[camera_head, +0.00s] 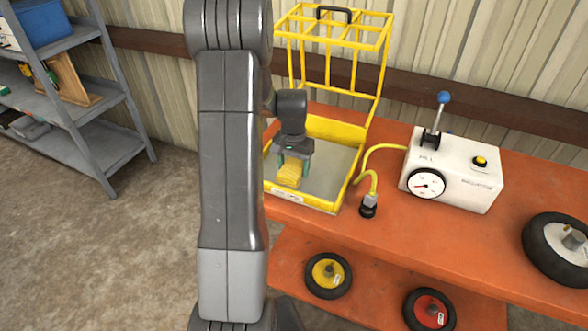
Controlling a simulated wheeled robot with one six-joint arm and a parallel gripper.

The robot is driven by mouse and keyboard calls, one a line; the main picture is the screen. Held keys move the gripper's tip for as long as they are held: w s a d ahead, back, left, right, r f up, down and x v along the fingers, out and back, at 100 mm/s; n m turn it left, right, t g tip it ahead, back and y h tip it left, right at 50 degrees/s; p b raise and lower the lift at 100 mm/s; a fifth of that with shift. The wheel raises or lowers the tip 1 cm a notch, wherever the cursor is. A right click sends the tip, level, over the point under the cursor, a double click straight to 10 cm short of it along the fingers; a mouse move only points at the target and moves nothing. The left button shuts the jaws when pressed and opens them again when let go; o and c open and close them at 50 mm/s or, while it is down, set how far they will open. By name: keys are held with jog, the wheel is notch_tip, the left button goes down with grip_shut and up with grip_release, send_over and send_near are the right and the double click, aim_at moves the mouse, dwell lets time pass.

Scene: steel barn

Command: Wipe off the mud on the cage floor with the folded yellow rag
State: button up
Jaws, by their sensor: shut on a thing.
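The yellow cage (368,97) stands on the orange bench, with a yellow frame, a low yellow rim and a grey floor (334,166). My gripper (292,164) is inside the cage at its front left, pointing down. It is shut on the folded yellow rag (290,174), which is low at the cage floor; I cannot tell whether it touches. I see no clear mud on the bare part of the floor. My arm hides the cage's left side, and the gripper and rag cover part of the floor.
A white pump box (455,172) with a gauge and blue-knobbed lever stands right of the cage. Its yellow hose (374,160) curls down beside the cage's right rim. The orange bench (440,232) has bare room in front. Wheels sit at right and below. Grey shelves (75,97) stand left.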

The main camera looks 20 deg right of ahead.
jog(key=shift+r+p, duration=1.55)
jog(key=shift+r, duration=1.15)
jog(key=shift+s, duration=0.1)
